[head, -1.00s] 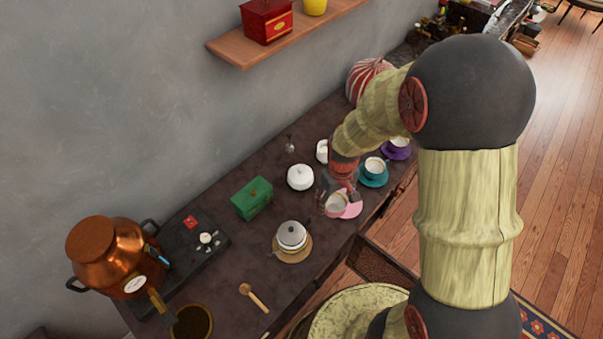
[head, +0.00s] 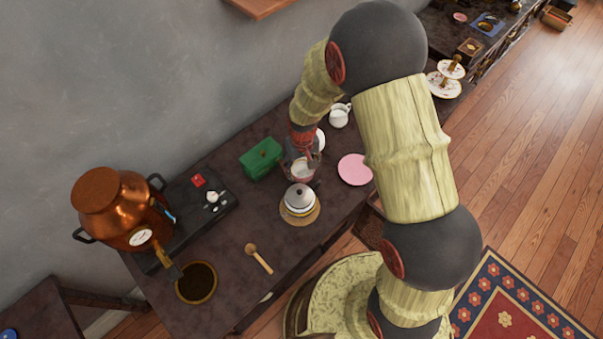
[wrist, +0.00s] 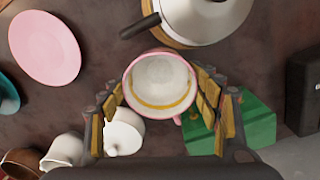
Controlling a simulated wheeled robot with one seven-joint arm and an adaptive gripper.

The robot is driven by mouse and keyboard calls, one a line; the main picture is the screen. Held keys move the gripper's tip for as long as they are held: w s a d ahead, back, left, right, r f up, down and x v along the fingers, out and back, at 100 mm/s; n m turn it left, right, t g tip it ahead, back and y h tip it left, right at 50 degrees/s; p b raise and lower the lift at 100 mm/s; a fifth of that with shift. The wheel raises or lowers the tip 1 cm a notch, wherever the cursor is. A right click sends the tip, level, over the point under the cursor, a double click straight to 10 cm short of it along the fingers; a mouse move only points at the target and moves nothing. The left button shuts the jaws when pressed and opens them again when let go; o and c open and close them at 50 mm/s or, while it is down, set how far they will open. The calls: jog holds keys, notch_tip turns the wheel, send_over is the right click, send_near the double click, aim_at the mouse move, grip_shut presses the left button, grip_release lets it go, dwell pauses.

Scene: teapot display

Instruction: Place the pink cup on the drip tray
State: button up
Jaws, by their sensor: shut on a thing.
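The pink cup (head: 303,171) is white inside with a gold band and a pink rim. My gripper (head: 301,162) is shut on it and holds it above the table, behind the white teapot. In the wrist view the cup (wrist: 160,85) sits upright between the two fingers (wrist: 160,101), its opening facing the camera. The round, brown-rimmed dish with a dark inside (head: 197,284), which looks like the drip tray, lies at the table's front left, below the copper urn's tap. It is bare and well left of my gripper.
The white teapot (head: 299,197) on its round wooden mat and a wooden spoon (head: 259,259) lie between cup and tray. A green box (head: 261,158) stands behind. The copper urn (head: 117,205) stands at left by a black base (head: 202,220). The pink saucer (head: 355,169) is empty.

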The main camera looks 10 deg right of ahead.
aim_at(301, 174)
jog(key=shift+a+f+b, duration=0.2)
jog(key=shift+f+b, duration=0.3)
jog(key=shift+f, duration=1.25)
jog(key=shift+f, duration=0.1)
jog(key=o, duration=1.2)
jog(key=shift+o, duration=0.6)
